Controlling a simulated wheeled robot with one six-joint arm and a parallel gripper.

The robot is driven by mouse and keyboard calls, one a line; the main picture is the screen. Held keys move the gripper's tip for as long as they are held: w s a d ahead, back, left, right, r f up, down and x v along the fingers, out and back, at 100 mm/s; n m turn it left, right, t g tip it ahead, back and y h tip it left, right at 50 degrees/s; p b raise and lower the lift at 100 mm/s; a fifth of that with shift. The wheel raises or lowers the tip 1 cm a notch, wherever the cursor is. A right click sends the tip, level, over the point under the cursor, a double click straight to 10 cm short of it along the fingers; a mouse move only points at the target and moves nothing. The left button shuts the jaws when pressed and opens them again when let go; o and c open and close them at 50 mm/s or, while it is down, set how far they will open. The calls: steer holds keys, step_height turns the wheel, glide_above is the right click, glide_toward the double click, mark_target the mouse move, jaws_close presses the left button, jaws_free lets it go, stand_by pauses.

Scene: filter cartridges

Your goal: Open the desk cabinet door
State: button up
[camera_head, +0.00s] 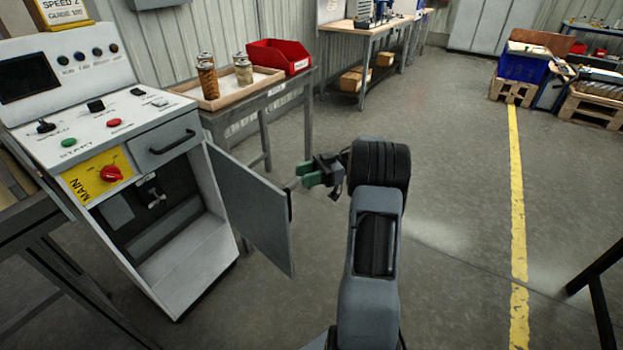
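The desk cabinet (185,255) stands at the left, below a sloped control panel. Its grey door (246,205) is swung wide open, hinged on the right side, and the dark inside shows. A drawer with a black handle (171,142) above the opening is shut. My gripper (299,185), with green fingertips, is at the door's outer free side, close to a dark handle on its edge. Whether the fingers touch or hold the handle, and how far apart they are, I cannot tell at this size.
A black table leg (598,290) is at the lower right. The floor right of my arm is clear, crossed by a yellow line (518,220).

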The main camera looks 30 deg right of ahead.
steer(key=s+a+r, duration=0.2)
steer(key=s, duration=0.4)
steer(key=shift+r+p, duration=0.2)
steer(key=shift+p, duration=0.15)
steer(key=shift+a, duration=0.15)
steer(key=shift+c, duration=0.3)
